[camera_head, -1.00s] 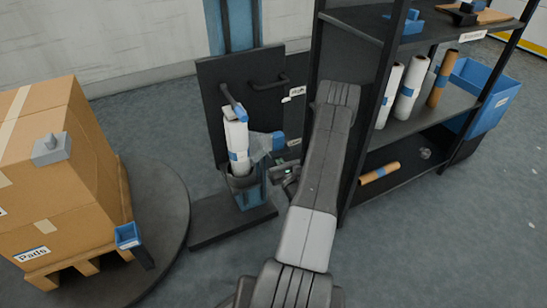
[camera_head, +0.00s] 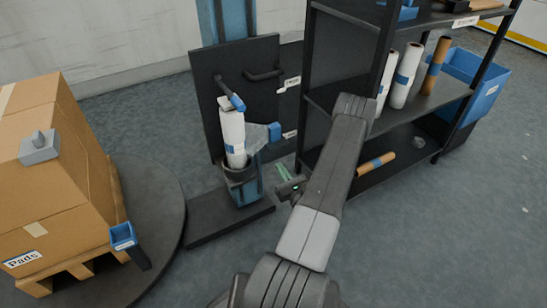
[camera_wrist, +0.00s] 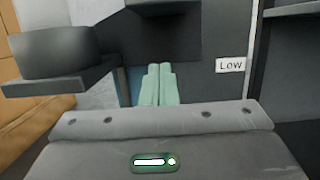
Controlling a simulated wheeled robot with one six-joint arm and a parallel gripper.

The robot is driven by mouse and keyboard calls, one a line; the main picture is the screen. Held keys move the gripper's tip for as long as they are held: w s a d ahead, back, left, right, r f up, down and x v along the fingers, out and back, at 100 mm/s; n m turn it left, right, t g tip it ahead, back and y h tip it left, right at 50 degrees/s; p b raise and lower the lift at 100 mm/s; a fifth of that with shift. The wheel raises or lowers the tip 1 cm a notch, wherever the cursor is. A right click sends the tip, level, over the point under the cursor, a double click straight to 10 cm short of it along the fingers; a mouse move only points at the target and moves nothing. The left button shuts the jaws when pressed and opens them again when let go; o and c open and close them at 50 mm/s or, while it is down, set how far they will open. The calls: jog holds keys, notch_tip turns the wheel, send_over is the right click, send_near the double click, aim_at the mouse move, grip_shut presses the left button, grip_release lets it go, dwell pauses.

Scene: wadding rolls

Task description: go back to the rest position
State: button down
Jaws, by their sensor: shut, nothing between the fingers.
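My gripper (camera_head: 284,172) shows in the head view at the end of my grey arm, just right of the white wrapped roll (camera_head: 232,135) in its holder and apart from it. In the wrist view the two pale green fingers (camera_wrist: 158,84) lie side by side, shut with nothing between them. The arm hides part of the shelf's left side. The roll stands upright in the blue-grey holder (camera_head: 243,186) of the dark stand.
A shelf rack (camera_head: 405,133) with white and brown rolls stands at the right. A brown roll (camera_head: 375,164) lies on its lower shelf. A blue bin (camera_head: 478,88) is beyond. Boxes (camera_head: 60,190) on a round turntable (camera_head: 160,215) stand at left. Floor at lower right is clear.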

jog(key=shift+v, duration=1.55)
jog(key=shift+w+a, duration=0.1)
